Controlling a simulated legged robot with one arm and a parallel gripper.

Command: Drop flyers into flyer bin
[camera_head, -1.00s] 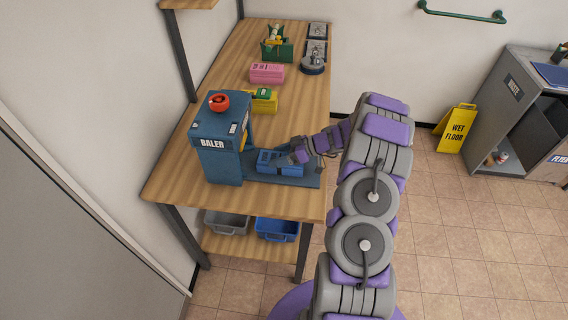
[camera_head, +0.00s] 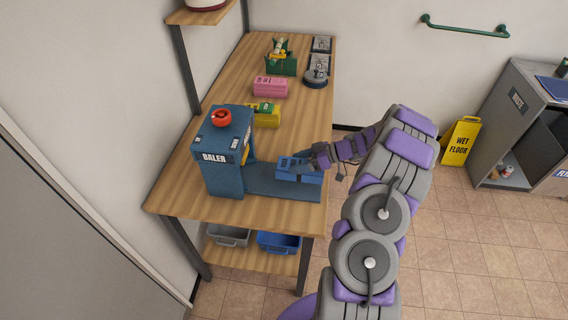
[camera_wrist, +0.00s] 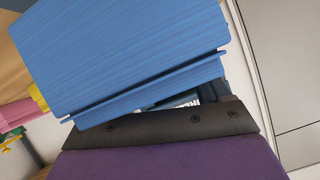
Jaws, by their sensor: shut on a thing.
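My gripper (camera_head: 312,160) is shut on a blue block-like bundle (camera_head: 293,165) at the right end of the baler's blue bed (camera_head: 262,184). I cannot tell whether the bundle touches the bed.
The blue baler (camera_head: 222,150) stands on a wooden table (camera_head: 205,110) with pink (camera_head: 270,86) and yellow (camera_head: 266,118) bundles behind. Tiled floor is clear right of my arm.

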